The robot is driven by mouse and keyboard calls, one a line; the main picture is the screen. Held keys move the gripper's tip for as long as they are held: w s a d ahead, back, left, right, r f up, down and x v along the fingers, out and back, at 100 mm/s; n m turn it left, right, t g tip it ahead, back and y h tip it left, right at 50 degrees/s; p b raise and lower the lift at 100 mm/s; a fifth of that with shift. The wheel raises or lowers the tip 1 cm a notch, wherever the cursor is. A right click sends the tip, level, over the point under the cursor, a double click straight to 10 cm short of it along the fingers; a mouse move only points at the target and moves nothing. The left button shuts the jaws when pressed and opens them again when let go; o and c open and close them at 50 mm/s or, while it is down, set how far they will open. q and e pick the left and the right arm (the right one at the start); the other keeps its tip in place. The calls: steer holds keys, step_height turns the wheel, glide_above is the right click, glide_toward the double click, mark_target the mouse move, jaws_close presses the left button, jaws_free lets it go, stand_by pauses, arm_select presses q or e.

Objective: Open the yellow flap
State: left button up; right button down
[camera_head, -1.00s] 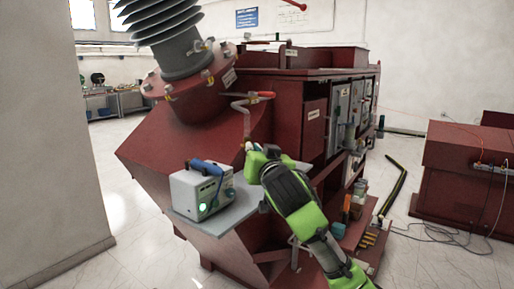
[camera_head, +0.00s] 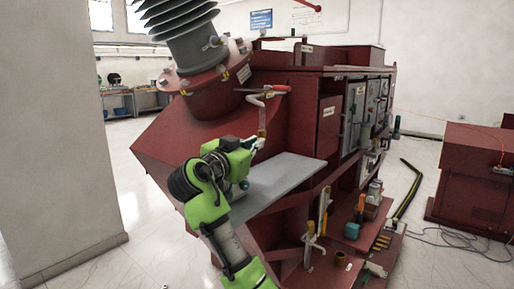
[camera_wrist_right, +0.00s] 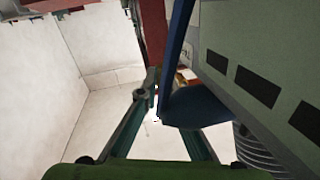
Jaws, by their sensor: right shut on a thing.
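My right gripper (camera_head: 236,160) is over the left end of the grey shelf (camera_head: 290,180) on the red transformer (camera_head: 230,120). In the right wrist view its fingers (camera_wrist_right: 156,98) are closed in at the blue handle (camera_wrist_right: 190,107) of a grey-green box (camera_wrist_right: 255,65) with dark slots. The exact contact is hard to see. In the head view my right arm hides most or all of that box. I cannot surely make out a yellow flap in either view. My left gripper does not show.
A bent pipe with a red handle (camera_head: 272,89) rises just behind my right gripper. Tools and small containers stand on the lower red ledge (camera_head: 335,270) at right. The right part of the shelf is bare. A grey column (camera_head: 50,140) stands at left.

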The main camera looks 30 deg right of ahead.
steer(key=shift+w+f+g, duration=0.1)
steer(key=shift+f+g, duration=0.05)
steer(key=shift+g, duration=0.15)
steer(key=c, duration=2.5)
jaws_free()
steer(key=shift+w, duration=0.1)
steer(key=shift+a, duration=0.15)
steer(key=v, duration=1.1)
steer(key=shift+s+a+f, duration=0.15)
steer(key=shift+s+a, duration=0.05)
steer(key=shift+a, duration=0.05)
steer(key=shift+a, duration=0.1)
